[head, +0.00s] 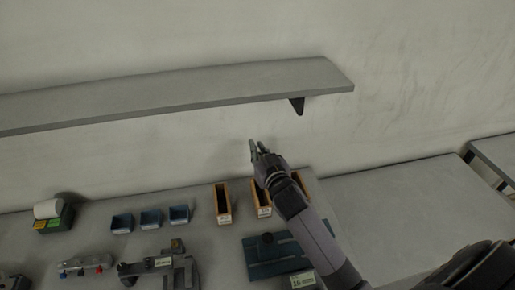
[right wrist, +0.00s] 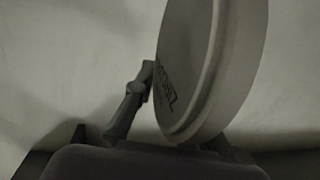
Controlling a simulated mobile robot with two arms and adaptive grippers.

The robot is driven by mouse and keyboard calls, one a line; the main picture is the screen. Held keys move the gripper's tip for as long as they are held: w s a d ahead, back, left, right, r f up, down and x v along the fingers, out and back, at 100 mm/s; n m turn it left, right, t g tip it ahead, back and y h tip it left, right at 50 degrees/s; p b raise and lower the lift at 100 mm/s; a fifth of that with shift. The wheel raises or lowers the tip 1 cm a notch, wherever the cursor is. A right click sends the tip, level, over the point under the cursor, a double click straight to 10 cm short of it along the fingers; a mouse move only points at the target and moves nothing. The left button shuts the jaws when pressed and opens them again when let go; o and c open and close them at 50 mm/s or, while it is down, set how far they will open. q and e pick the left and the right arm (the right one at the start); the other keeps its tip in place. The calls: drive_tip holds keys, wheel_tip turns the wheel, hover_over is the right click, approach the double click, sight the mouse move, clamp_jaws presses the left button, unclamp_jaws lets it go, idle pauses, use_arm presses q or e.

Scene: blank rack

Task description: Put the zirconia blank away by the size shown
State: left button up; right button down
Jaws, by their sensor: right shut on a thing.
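My right gripper (head: 256,146) is raised in front of the wall, above the wooden slot boxes. In the right wrist view it is shut on the zirconia blank (right wrist: 215,70), a pale round disc with a stepped rim, seen nearly edge-on. Dark printed marks show on its face but are too slanted to read. In the head view the blank cannot be made out clearly. Wooden boxes stand on the bench: a left one (head: 222,204), a middle one (head: 264,211) and a right one (head: 304,184) partly hidden by my arm. My left gripper is not in view.
A grey shelf (head: 180,92) spans the wall above. Three blue bins (head: 150,219), a printer-like device (head: 52,216), a measuring fixture (head: 160,268) with a small display and a teal block (head: 262,268) stand on the bench. The bench at right (head: 400,205) is clear.

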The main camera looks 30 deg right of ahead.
drive_tip(key=shift+w+f+b, duration=0.1)
drive_tip(key=shift+f+b, duration=0.25)
drive_tip(key=shift+f, duration=0.05)
wheel_tip(320, 180, down, 2)
drive_tip(key=shift+f+b, duration=0.15)
drive_tip(key=shift+b, duration=0.65)
drive_tip(key=shift+f, duration=0.35)
use_arm(q)
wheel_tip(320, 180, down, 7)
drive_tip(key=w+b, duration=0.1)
drive_tip(key=b, duration=0.4)
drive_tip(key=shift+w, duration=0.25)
use_arm(e)
drive_tip(key=shift+f, duration=3.4)
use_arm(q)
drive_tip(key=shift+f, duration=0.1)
use_arm(e)
drive_tip(key=c, duration=1.5)
unclamp_jaws()
drive_tip(key=shift+c, duration=0.2)
